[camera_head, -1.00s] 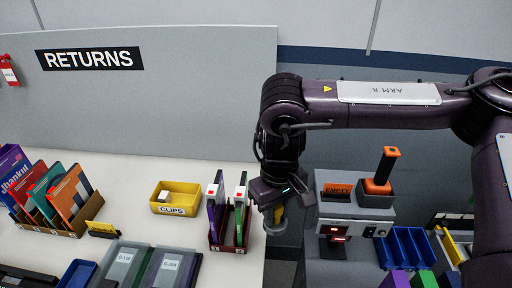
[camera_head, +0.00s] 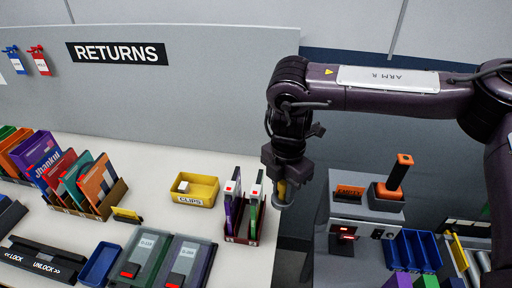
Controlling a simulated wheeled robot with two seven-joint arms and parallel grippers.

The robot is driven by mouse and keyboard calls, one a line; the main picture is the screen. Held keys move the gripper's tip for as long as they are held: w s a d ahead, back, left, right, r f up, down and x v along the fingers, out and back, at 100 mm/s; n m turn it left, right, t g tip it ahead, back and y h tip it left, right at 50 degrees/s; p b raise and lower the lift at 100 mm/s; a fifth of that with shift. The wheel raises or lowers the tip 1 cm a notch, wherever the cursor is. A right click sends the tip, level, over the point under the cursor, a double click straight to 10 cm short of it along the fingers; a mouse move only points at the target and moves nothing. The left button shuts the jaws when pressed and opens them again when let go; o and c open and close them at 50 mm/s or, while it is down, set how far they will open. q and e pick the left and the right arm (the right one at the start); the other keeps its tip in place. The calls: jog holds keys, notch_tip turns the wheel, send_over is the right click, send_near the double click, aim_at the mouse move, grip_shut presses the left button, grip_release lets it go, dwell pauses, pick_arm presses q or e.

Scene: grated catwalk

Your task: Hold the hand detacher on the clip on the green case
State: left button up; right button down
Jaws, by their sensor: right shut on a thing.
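My left gripper is not in view.
A yellow CLIPS bin (camera_head: 194,190) holds a white clip. Flat cases (camera_head: 141,262) lie at the table front, and a rack of several cases (camera_head: 92,187) stands left. A grey station (camera_head: 350,215) with an orange-handled tool (camera_head: 394,180) stands right, across a gap.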

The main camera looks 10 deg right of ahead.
jog(key=n, duration=0.2)
jog(key=w+r+n, duration=0.1)
jog(key=shift+a+n+p, duration=0.3)
jog(key=shift+n+p, duration=0.1)
jog(key=n, duration=0.2)
jog(key=n+p, duration=0.1)
jog(key=w+n, duration=0.1)
jog(key=n, duration=0.1)
jog(key=shift+a+r+n, duration=0.3)
jog(key=shift+a+r, duration=0.05)
jog(key=shift+r, duration=0.05)
jog(key=w+a+r+n+p, duration=0.2)
jog(key=w+n+p, duration=0.1)
jog(key=n, duration=1)
jog(key=w+a+r+n+p, duration=0.1)
jog(key=w+a+n+p, duration=0.15)
jog(key=n, duration=0.95)
jog(key=shift+s+d+f+b, duration=0.1)
jog(key=shift+d+f+b, duration=0.1)
jog(key=shift+f+b, duration=0.8)
jog(key=shift+s+d+f+b, duration=0.1)
jog(key=shift+d+f+b, duration=0.1)
jog(key=shift+f+b, duration=0.7)
jog(key=shift+f, duration=0.3)
jog(key=shift+p, duration=0.45)
